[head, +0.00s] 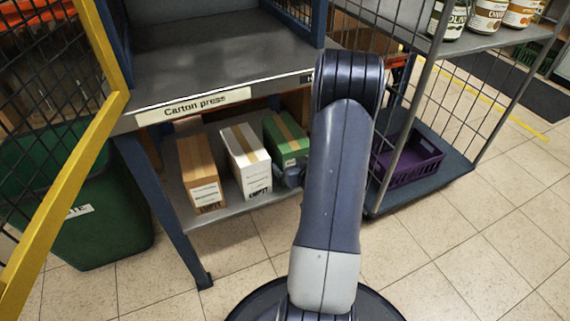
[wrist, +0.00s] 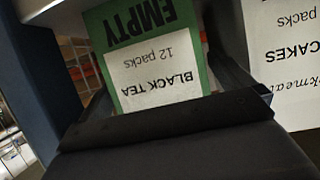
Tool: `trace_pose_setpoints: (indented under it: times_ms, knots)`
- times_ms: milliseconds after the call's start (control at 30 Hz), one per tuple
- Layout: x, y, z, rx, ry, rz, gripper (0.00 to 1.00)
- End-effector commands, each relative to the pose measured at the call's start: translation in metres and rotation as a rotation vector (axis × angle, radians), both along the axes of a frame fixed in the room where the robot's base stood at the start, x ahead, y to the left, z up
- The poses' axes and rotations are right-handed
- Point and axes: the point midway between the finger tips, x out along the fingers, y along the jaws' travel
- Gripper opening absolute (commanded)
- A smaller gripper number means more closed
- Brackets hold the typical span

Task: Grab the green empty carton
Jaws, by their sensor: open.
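The green carton (head: 287,138) lies on the lower shelf under the "Carton press" sign, with a brown tape strip on top. In the wrist view the green carton (wrist: 196,22) appears upside down, with "EMPTY" and a white "BLACK TEA 12 packs" label. My gripper (wrist: 158,95) is open right in front of that end face. In the head view my gripper (head: 291,177) is mostly hidden behind my arm, at the carton's near end.
A white carton (head: 246,158) stands close beside the green one, and a brown carton (head: 198,170) left of it. A blue post (wrist: 42,75) stands close in the wrist view. A wire cart with a purple crate (head: 408,160) is on the right, a green bin (head: 110,215) on the left.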

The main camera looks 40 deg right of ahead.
Motion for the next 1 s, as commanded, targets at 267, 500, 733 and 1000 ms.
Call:
trace_pose_setpoints:
  times_ms: [267, 500, 733, 1000]
  knots:
    - [0.0156, -0.0049, -0.007, 0.001, 0.001, -0.001, 1.0]
    - [0.0152, -0.005, -0.0065, 0.001, 0.001, -0.001, 0.91]
    - [0.0152, -0.0051, -0.0064, 0.001, 0.0, -0.001, 0.72]
    - [0.0152, -0.0051, -0.0064, 0.001, 0.0, -0.001, 0.5]
